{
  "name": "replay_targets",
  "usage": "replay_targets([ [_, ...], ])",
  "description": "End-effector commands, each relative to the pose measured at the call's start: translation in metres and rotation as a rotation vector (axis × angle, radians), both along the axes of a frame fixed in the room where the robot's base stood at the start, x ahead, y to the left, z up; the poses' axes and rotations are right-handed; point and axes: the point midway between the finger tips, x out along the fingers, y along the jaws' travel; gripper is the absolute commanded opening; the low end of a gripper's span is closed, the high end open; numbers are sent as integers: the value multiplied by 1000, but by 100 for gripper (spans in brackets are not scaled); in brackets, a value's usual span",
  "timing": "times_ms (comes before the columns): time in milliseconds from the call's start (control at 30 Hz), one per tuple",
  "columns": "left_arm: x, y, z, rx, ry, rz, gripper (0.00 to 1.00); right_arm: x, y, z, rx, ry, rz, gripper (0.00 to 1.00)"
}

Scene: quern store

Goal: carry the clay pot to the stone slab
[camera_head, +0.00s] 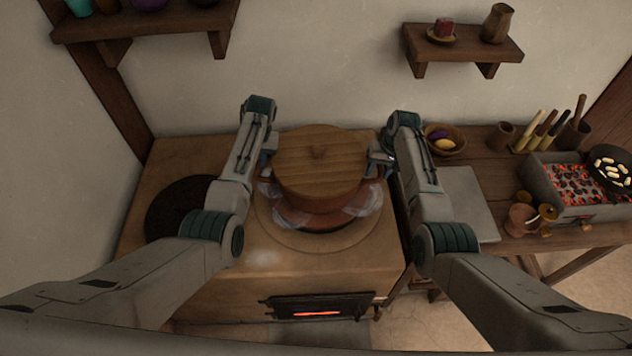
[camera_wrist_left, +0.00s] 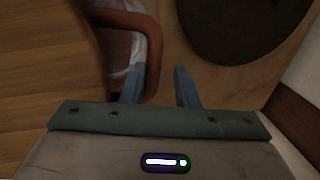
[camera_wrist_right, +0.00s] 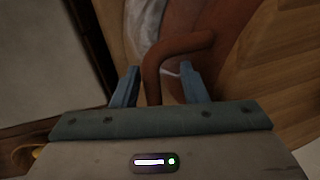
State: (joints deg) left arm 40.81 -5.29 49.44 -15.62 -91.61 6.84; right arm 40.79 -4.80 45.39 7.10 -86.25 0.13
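The clay pot (camera_head: 318,206) stands on the stove top with a round wooden lid (camera_head: 322,158) covering most of it. My left gripper (camera_head: 268,158) is at the pot's left side. In the left wrist view its open fingers (camera_wrist_left: 159,87) stand either side of a brown loop handle (camera_wrist_left: 152,60), nearer one finger. My right gripper (camera_head: 380,160) is at the pot's right side. In the right wrist view its open fingers (camera_wrist_right: 159,87) straddle the other handle (camera_wrist_right: 153,75). The stone slab (camera_head: 467,200) is a grey plate on the wooden table to the right; my right arm covers part of it.
The stove (camera_head: 200,290) has a dark round plate (camera_head: 178,205) at left and a glowing front slot. On the table (camera_head: 490,160) are a bowl (camera_head: 445,140), a brazier (camera_head: 578,195) with embers, a pan and a small copper pot (camera_head: 520,218). The slab's visible surface is clear.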

Motion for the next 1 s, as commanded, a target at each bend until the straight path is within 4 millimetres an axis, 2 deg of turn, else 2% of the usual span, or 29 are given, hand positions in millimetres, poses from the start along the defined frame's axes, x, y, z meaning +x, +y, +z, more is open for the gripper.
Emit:
replay_targets([
  [100,-2,3,-11,3,5,1,27,0,1,-7,0,0,0,40],
  [433,-2,4,-13,3,4,2,27,0,2,-9,0,-1,0,40],
  [467,-2,4,-12,3,4,2,23,0,2,-9,0,-1,0,34],
  [567,-2,4,-12,4,3,2,4,0,2,-9,0,-1,0,14],
  [633,-2,4,-12,4,3,3,0,0,2,-9,0,-1,0,0],
  [1000,-1,4,-10,4,0,3,0,0,1,-9,-1,-1,1,0],
])
